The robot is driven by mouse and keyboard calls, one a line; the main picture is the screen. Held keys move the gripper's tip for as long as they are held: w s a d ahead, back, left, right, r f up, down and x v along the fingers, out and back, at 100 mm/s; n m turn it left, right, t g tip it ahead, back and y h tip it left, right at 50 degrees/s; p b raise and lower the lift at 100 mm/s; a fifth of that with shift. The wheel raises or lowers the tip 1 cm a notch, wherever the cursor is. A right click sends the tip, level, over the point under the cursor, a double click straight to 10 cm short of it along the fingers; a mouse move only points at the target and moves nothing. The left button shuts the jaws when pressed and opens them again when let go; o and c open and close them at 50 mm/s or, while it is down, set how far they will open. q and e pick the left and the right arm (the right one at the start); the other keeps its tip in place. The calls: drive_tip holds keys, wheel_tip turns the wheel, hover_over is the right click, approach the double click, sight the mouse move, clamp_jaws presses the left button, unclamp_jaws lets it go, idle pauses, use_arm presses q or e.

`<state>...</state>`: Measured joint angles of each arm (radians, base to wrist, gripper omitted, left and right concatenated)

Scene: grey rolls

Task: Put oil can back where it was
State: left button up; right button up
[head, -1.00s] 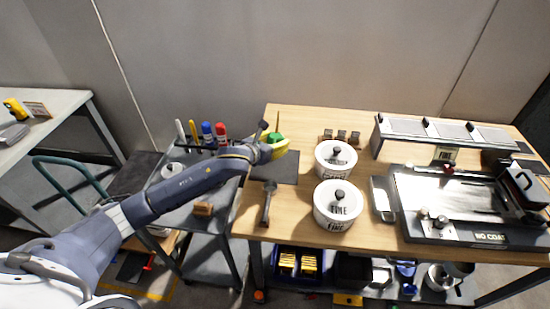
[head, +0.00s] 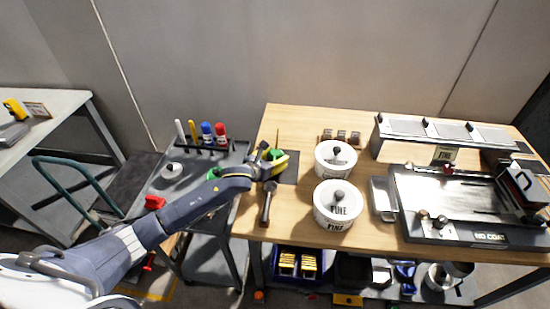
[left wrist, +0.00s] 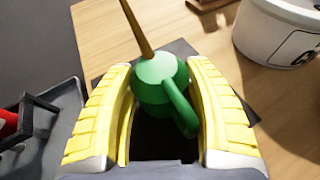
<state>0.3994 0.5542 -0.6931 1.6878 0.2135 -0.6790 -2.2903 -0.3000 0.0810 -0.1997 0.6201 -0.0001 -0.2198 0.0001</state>
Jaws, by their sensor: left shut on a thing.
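The oil can (head: 276,155) is green with a thin brass spout. In the left wrist view the oil can (left wrist: 158,82) sits between the two yellow fingers, spout pointing up and away. My left gripper (head: 279,162) is shut on it above the dark square mat (head: 291,172) on the wooden bench. The mat (left wrist: 184,48) shows behind and beside the can in the left wrist view. The can's base is partly hidden, so I cannot tell whether it touches the mat. My right gripper is not in view.
Two white tubs (head: 338,205) stand right of the mat. A dark-headed tool (head: 266,204) lies in front of it. A printer-like machine (head: 450,205) fills the bench's right. The grey cart (head: 165,205) on the left holds markers (head: 207,134), a red item (head: 155,202) and a green item (head: 214,172).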

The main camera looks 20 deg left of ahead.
use_arm(q)
drive_tip(key=o, duration=1.1)
drive_tip(key=shift+f, duration=0.1)
drive_tip(key=v, duration=1.2)
